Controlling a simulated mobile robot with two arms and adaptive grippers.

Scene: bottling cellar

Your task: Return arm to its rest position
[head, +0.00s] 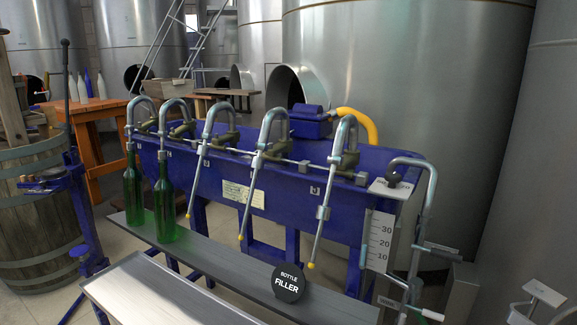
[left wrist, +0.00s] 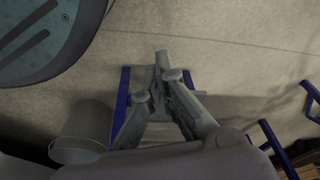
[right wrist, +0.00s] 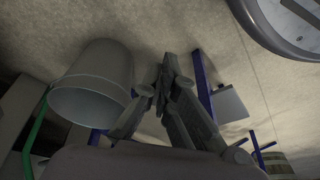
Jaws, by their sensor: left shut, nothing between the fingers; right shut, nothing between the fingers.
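My left gripper (left wrist: 165,65) shows in the left wrist view, with its fingers together and nothing between them. My right gripper (right wrist: 170,65) shows in the right wrist view, also closed and empty. Both hang over the floor, apart from anything around them. Neither gripper nor arm shows in the head view. There, the blue bottle filler (head: 262,172) stands in the middle with several curved spouts. Two green bottles (head: 133,192) (head: 165,205) stand upright under its left spouts. The other spouts have no bottle under them.
A grey bucket (right wrist: 92,85) stands on the floor beside my right gripper; a bucket (left wrist: 85,132) also shows in the left wrist view. Blue frame legs (right wrist: 203,85) are close by. A grey bench (head: 165,292) runs in front of the filler. A wooden barrel press (head: 35,215) stands left.

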